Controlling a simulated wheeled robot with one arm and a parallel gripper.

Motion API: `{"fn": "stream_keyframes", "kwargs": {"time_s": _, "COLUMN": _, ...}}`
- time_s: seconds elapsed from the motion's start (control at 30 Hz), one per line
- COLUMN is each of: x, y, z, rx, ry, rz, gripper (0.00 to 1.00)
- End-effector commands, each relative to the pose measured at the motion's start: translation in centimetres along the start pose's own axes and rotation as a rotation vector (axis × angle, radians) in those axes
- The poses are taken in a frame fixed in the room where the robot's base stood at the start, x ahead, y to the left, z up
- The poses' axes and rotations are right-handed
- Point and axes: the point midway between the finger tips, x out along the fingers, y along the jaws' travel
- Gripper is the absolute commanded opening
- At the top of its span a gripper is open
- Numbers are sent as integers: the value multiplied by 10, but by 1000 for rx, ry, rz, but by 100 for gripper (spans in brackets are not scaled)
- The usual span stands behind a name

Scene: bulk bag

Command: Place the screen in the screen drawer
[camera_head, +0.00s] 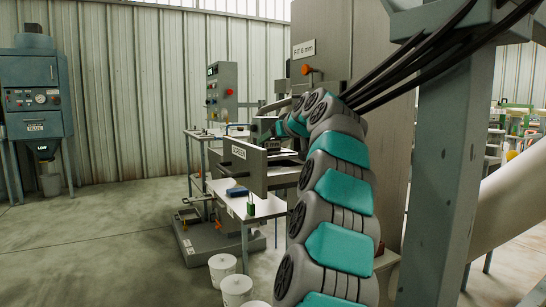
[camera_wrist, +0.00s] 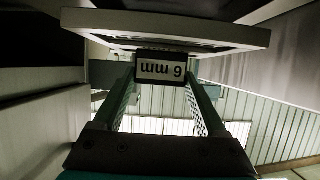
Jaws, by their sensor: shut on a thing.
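The screen is a flat pale frame with a dark inside, seen from below in the wrist view (camera_wrist: 225,36). Its front tag (camera_wrist: 160,68) reads "6 mm", upside down there. My gripper (camera_wrist: 160,76) is shut on the screen at this tag, one finger on each side. In the head view my gripper (camera_head: 268,130) is partly hidden by my arm, at the tag above the screen drawer. The drawer's grey front (camera_head: 243,170), labelled "SCREEN", stands out to the left of the tall machine. The drawer's inside is mostly hidden, and I cannot tell whether the screen touches it.
The tall grey machine (camera_head: 350,50) carries a sign (camera_head: 304,49) reading "FIT 6 mm". A white table (camera_head: 262,205) below the drawer holds a blue item (camera_head: 237,191) and a green padlock (camera_head: 250,208). White buckets (camera_head: 222,268) stand on the floor. A steel post (camera_head: 445,160) rises at right.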

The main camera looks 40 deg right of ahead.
Motion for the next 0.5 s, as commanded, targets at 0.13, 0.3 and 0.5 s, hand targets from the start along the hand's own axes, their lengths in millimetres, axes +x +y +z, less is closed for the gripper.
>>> {"fn": "stream_keyframes", "kwargs": {"time_s": 0.13, "x": 2, "y": 0, "z": 5, "rx": 1, "ry": -1, "rz": -1, "gripper": 0}}
{"fn": "stream_keyframes", "kwargs": {"time_s": 0.3, "x": 4, "y": 0, "z": 9, "rx": 1, "ry": -3, "rz": -2, "gripper": 0}}
{"fn": "stream_keyframes", "kwargs": {"time_s": 0.5, "x": 9, "y": -1, "z": 24, "rx": 1, "ry": -3, "rz": -3, "gripper": 0}}
